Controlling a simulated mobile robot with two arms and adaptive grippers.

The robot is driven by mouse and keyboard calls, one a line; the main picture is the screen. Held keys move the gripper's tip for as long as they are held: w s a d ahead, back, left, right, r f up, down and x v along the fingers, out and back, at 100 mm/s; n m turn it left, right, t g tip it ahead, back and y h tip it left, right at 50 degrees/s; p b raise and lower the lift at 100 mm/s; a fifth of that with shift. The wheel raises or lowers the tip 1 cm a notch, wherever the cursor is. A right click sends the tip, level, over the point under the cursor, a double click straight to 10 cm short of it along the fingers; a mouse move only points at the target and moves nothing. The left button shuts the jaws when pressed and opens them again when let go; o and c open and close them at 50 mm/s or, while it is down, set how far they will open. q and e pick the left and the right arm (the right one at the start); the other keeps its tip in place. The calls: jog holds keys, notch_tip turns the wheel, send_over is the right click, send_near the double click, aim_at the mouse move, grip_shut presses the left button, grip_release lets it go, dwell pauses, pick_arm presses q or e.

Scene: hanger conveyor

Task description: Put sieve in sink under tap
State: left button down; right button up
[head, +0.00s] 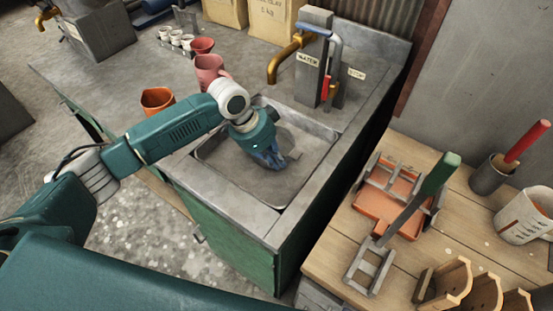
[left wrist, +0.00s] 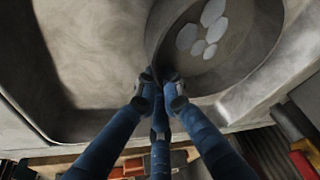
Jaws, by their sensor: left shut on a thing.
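The sink (head: 240,189) is a grey basin set in the counter. The tap (head: 287,60) is a brass spout at its back edge, beside a WATER label. My left gripper (head: 274,163) reaches down into the basin. In the left wrist view my left gripper (left wrist: 160,84) has its blue fingers closed at the rim of a round grey dish, which looks like the sieve (left wrist: 243,62). Several pale flat pieces show inside it. In the head view the gripper and wrist hide most of it. My right gripper is not in view.
A red cup (head: 211,72) and an orange cup (head: 157,99) stand left of the sink. A wooden bench (head: 335,242) at the right holds an orange tray (head: 378,206) and a green-handled tool (head: 438,174).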

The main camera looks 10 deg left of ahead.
pick_arm(q)
jog(key=c, duration=2)
grip_release()
jog(key=shift+o, duration=0.5)
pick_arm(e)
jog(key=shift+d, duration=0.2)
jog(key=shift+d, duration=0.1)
pick_arm(q)
jog(key=v, duration=1.2)
jog(key=shift+b, duration=0.4)
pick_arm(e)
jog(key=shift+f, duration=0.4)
pick_arm(q)
jog(key=shift+r, duration=0.2)
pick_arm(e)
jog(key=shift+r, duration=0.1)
